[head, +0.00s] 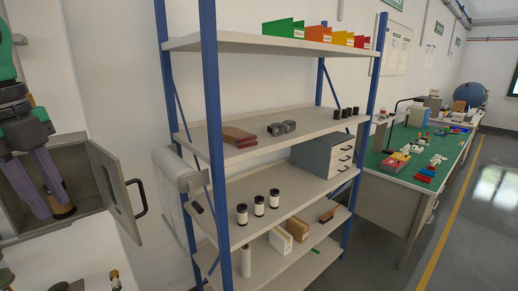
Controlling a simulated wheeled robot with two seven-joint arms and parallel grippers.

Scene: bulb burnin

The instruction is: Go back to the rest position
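My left gripper (48,202) reaches down from the upper left, with two long purple fingers. The fingers stand apart with nothing visible between them, in front of the opening of a grey metal box (72,148). The box door (116,190) is swung open to the right and has a black handle. A brown ribbed round piece (64,211) with a dark middle sits on the box floor, right beside the fingertips; I cannot tell whether they touch. My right gripper is not in view.
A blue-post shelf rack (211,120) stands right of the box, holding coloured bins, jars and a grey drawer unit (323,155). A small bulb-like item (115,281) stands at the bottom left. A green-topped bench (400,150) is farther right. The floor (475,235) there is clear.

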